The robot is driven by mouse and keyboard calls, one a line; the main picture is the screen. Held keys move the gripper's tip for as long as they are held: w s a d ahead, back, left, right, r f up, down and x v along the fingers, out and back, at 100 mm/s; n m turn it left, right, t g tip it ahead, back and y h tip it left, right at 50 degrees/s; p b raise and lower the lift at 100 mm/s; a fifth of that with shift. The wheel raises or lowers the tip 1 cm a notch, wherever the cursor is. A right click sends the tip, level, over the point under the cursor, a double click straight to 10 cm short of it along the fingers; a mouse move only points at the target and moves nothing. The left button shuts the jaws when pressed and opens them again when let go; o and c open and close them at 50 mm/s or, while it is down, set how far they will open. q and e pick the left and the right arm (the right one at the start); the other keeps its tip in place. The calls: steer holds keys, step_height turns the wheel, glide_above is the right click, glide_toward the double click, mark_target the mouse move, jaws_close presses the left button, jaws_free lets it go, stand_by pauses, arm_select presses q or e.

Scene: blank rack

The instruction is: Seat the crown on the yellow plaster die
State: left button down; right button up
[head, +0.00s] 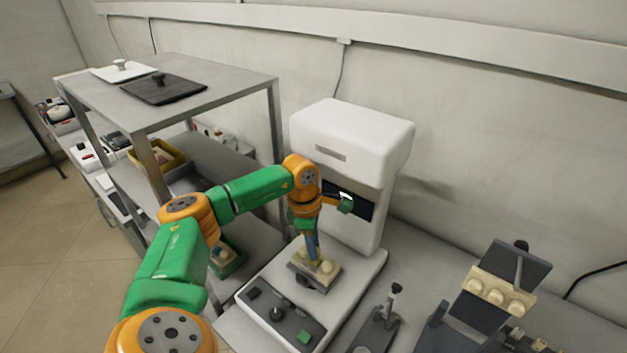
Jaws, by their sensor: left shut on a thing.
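My left gripper (315,260) points down over a small dark-based block (302,279) on the white machine's base. The block bears pale yellowish plaster lumps, one of them (327,267) just right of the fingertips; I take this to be the yellow plaster die, but it is small. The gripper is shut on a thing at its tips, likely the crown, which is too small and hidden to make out. I cannot tell whether the tips touch the die. My right gripper is not in view.
The white machine (350,135) stands close behind my left arm. Its control panel (280,313) is in front. A grey shelf rack (215,90) is at left. A tilted holder with a toothed model (495,290) and a small metal stand (378,330) are at right.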

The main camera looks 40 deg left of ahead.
arm_select(q)
steer(key=shift+f+b, duration=1.05)
steer(key=shift+f, duration=0.2)
steer(key=c, duration=0.5)
jaws_free()
steer(key=shift+c, duration=0.2)
steer(key=r, duration=0.2)
steer(key=r+b, duration=0.1)
steer(key=r, duration=0.3)
steer(key=shift+s+a+r, duration=0.2)
steer(key=shift+a+r, duration=0.05)
steer(key=shift+a, duration=0.05)
steer(key=shift+r, duration=0.35)
steer(key=shift+s+f, duration=0.1)
